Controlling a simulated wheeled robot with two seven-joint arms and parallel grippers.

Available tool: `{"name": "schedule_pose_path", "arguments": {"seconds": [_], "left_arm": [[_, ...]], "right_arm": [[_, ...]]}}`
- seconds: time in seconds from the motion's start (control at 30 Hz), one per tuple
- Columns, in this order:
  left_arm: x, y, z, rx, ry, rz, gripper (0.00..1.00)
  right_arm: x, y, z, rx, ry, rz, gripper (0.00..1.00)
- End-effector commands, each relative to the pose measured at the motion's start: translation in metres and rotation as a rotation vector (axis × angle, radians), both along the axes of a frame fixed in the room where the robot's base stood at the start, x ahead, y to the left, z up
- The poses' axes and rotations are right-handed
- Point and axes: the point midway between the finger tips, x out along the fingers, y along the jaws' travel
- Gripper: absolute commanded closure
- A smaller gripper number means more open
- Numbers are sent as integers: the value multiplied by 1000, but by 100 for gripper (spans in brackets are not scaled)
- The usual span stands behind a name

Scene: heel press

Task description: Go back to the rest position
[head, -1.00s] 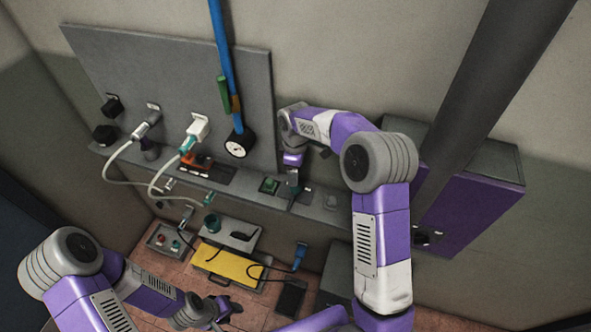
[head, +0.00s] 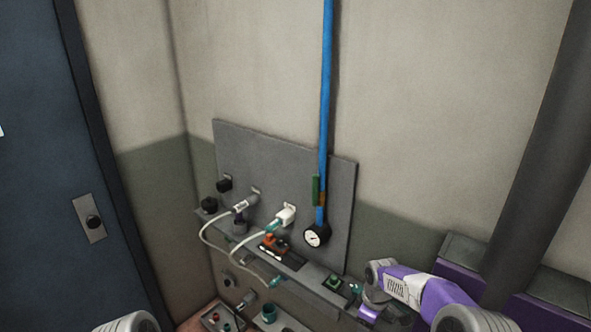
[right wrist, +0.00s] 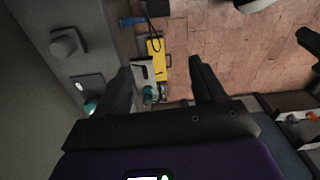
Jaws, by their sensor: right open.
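My right gripper (right wrist: 160,64) is open in the right wrist view, with its two dark fingers apart and nothing between them. In the head view my right wrist is at the lower right, beside the right part of the grey shelf (head: 308,281); the fingers cannot be made out there. A green button (head: 333,282) is on the shelf, left of my wrist. My left gripper is out of the head view; only the top of my left arm shows at the bottom edge.
A grey panel (head: 270,180) carries white plugs and cables (head: 243,232). A blue pipe (head: 326,90) runs down to a round gauge (head: 317,236). An orange tool (head: 274,243) lies on the shelf. A blue door (head: 60,130) is at left. A yellow item (right wrist: 155,47) is on the floor side.

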Motion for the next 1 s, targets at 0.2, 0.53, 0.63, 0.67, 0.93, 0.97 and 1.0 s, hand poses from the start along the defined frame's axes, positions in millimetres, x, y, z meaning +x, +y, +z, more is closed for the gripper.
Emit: {"name": "schedule_pose_path", "arguments": {"seconds": [0.2,0.53,0.63,0.67,0.93,0.97,1.0], "left_arm": [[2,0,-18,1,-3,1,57],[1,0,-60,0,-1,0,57],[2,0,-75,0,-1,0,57],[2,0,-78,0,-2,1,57],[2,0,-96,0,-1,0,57],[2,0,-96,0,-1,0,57],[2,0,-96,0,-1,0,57]], "right_arm": [[-25,24,-74,86,17,-127,31],[-125,77,-221,265,108,-567,31],[-171,91,-259,302,146,-768,31],[-184,94,-267,309,155,-824,31],[-253,104,-297,318,196,-1143,31],[-256,104,-297,317,197,-1156,31],[-258,104,-298,317,197,-1168,31]]}}
